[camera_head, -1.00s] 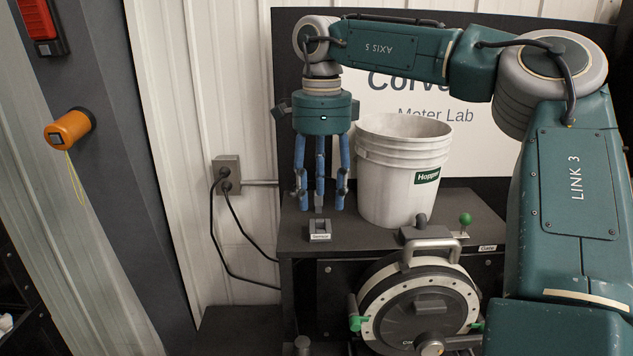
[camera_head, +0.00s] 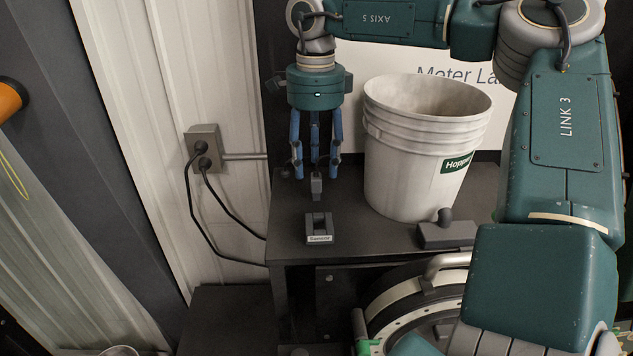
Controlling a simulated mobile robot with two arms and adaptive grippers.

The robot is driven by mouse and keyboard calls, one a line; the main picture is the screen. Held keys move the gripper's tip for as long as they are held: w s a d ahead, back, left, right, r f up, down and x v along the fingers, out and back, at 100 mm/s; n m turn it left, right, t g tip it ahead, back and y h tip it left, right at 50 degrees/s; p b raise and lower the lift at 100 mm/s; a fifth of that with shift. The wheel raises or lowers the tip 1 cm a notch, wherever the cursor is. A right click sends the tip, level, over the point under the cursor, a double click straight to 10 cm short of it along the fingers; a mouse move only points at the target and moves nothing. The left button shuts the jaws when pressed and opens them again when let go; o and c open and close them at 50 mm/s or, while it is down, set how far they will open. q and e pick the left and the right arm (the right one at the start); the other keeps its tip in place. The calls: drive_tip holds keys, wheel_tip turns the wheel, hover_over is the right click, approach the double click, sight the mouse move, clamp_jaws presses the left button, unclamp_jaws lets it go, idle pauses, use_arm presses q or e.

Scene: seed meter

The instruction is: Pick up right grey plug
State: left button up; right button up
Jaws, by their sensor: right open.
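A small grey plug (camera_head: 316,186) stands upright on the dark bench top, behind the grey dock labelled "Sensor" (camera_head: 319,227). My right gripper (camera_head: 316,172) points straight down with its blue fingers spread. The plug's upper part shows between and just below the fingertips. I see no finger closed on it, and I cannot tell whether any finger touches it. No other grey plug is clearly visible on the bench. My left gripper is out of view.
A white hopper bucket (camera_head: 415,170) stands close to the right of the gripper. A dark block with a round knob (camera_head: 446,232) lies in front of it. A wall outlet (camera_head: 203,146) with two black cords is at left. A round meter (camera_head: 400,310) sits below the bench.

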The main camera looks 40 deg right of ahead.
sight(316, 176)
drive_tip(key=f+p, duration=0.2)
drive_tip(key=f, duration=0.1)
drive_tip(key=f+p, duration=0.1)
drive_tip(key=shift+w+d+f, duration=0.15)
drive_tip(key=shift+w+d, duration=0.15)
drive_tip(key=shift+f, duration=0.35)
drive_tip(key=shift+d+f, duration=0.1)
drive_tip(key=shift+f, duration=0.05)
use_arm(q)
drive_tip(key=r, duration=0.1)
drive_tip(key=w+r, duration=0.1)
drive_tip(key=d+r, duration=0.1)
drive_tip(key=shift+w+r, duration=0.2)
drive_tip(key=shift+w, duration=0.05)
use_arm(e)
drive_tip(key=c, duration=1.1)
